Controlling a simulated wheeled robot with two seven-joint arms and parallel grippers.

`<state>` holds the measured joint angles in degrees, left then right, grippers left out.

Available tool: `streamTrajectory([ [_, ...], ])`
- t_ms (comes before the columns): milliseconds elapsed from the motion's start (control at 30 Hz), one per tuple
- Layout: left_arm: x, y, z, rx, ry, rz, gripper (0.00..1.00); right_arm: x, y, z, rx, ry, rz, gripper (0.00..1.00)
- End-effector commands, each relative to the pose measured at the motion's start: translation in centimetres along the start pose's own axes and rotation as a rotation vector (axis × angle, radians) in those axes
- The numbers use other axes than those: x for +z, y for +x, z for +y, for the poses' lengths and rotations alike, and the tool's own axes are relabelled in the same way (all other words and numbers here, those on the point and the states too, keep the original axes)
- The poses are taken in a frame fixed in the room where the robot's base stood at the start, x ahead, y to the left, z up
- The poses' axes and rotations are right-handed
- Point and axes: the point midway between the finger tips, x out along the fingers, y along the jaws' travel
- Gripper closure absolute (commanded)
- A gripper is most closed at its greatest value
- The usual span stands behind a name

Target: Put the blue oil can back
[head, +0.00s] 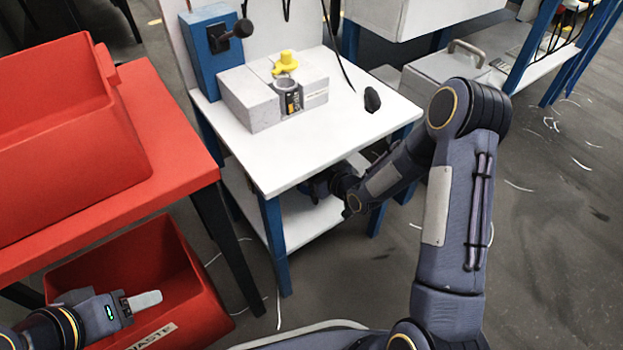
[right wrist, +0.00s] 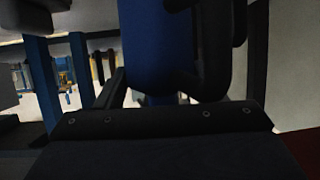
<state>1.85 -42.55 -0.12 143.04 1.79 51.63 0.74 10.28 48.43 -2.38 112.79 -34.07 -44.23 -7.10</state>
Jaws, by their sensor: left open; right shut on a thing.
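The blue oil can (right wrist: 158,45) fills the upper middle of the right wrist view as a blue rounded body between the dark fingers. My right gripper (head: 328,185) reaches in under the white worktable top, just above the lower shelf (head: 315,225). It is shut on the can, which the table top and my arm mostly hide in the head view. I cannot tell whether the can touches the shelf. My left gripper (head: 143,301) is open and empty, at the lower left over the red waste bin (head: 185,262).
A red table (head: 185,190) with a red crate (head: 80,130) stands left. Blue table legs (head: 275,245) flank the shelf.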

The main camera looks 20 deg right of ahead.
Motion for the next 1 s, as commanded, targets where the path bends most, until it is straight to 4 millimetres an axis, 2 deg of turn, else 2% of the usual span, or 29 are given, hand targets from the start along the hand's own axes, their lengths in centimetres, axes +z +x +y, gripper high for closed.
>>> streamTrajectory([
  [67,0.1,0.2,-0.1,0.0,0.0,0.0,0.46,-0.4,0.8,-0.1,-0.001,-0.001,0.006,1.0],
  [200,0.8,1.6,-0.7,0.0,0.0,0.0,0.46,2.2,1.8,0.0,0.0,0.001,0.0,1.0],
  [267,0.9,1.9,-0.8,0.0,0.0,0.0,0.46,2.8,2.1,0.0,0.0,0.0,0.002,1.0],
  [700,1.1,2.2,-1.0,0.0,0.0,0.0,0.46,3.2,2.2,0.0,0.0,-0.002,0.004,1.0],
  [733,1.1,2.1,-1.0,0.0,0.0,0.0,0.46,3.2,2.2,0.0,0.0,-0.001,0.002,0.34],
  [867,1.0,2.0,-0.9,0.0,0.0,0.0,0.46,3.2,2.2,0.0,0.0,-0.001,0.001,0.17],
  [1000,1.0,2.0,-0.9,0.0,0.0,0.0,0.46,3.2,2.2,0.0,0.0,-0.001,0.001,0.15],
])
